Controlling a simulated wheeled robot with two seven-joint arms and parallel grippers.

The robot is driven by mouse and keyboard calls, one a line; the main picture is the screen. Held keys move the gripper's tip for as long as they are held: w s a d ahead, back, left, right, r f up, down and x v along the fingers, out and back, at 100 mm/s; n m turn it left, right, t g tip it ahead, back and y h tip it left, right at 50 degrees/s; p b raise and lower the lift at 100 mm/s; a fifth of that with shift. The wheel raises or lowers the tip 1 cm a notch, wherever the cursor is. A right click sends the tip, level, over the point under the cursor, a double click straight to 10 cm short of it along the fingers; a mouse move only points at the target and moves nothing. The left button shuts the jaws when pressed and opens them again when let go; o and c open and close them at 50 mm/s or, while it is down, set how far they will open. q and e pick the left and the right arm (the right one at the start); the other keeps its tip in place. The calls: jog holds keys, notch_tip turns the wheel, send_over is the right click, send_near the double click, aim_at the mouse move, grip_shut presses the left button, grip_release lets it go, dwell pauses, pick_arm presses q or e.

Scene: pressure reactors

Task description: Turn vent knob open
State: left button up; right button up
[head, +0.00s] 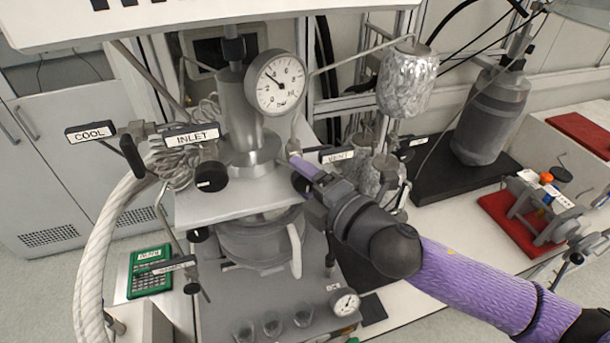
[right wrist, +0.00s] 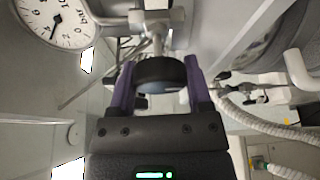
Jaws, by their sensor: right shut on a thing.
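The vent knob is a round black knob (right wrist: 160,73) on a metal valve stem, in the middle of the right wrist view. In the head view, its dark edge (head: 299,184) shows below and left of the VENT label (head: 337,156). My right gripper (head: 306,174) reaches in from the right with purple fingers. In the right wrist view, the fingers (right wrist: 160,82) stand on either side of the knob and are shut on it. In the head view, the gripper hides much of the knob. My left gripper is not in view.
A round pressure gauge (head: 276,82) sits just above the valve. A foil-wrapped cylinder (head: 407,80) stands behind my arm.

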jog(key=shift+f+n, duration=0.1)
jog(key=shift+n, duration=0.2)
dwell(0.4)
jog(key=o, duration=1.3)
jog(key=b+v, duration=0.1)
jog(key=v, duration=0.4)
jog(key=b+v, duration=0.2)
jog(key=v, duration=0.3)
jog(key=shift+r+b, duration=0.2)
jog(key=shift+b, duration=0.1)
